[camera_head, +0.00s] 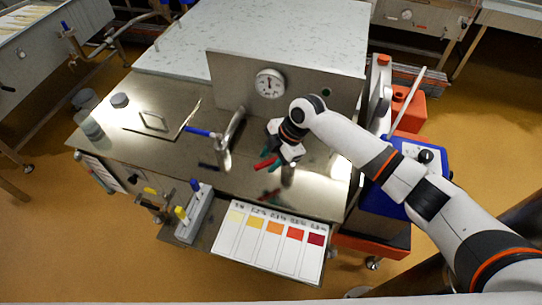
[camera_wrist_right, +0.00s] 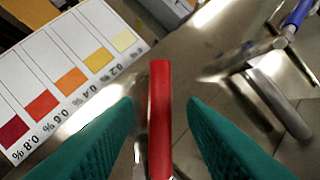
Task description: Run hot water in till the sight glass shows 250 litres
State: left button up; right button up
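A red lever handle (camera_head: 264,163) sticks out from a metal tap on the steel worktop; it also shows in the right wrist view (camera_wrist_right: 160,110). My right gripper (camera_head: 271,159) is at this handle, and its green fingers (camera_wrist_right: 160,108) stand on either side of it. A gap shows between each finger and the handle, so the gripper is open around it. A second tap has a blue lever handle (camera_head: 200,132), left of the red one. I cannot make out a sight glass or a litre reading. My left gripper is not in view.
A round dial gauge (camera_head: 270,83) sits on the upright steel panel behind the taps. A colour card (camera_head: 270,240) lies at the front, beside a small rack (camera_head: 195,215) with coloured handles. A square frame (camera_head: 153,121) lies on the left worktop.

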grip_shut()
jog(key=shift+w+r, duration=0.1)
dwell(0.3)
jog(key=shift+w+a+m+t+h+p, duration=0.1)
jog(key=shift+w+m+t+h+p, duration=0.15)
jog(key=shift+w+m+t+p, duration=0.85)
jog(key=shift+w+a+m+t+h+p, duration=0.15)
jog(key=shift+w+m+p, duration=0.35)
jog(key=shift+m, duration=1.4)
jog(key=shift+w+a+m+t+h+p, duration=0.1)
jog(key=shift+w+m+t+h+p, duration=0.2)
jog(key=shift+w+m+t+p, duration=0.8)
jog(key=shift+s+m+g+b, duration=0.3)
jog(key=shift+s+m+g, duration=0.05)
jog(key=shift+m+g, duration=0.2)
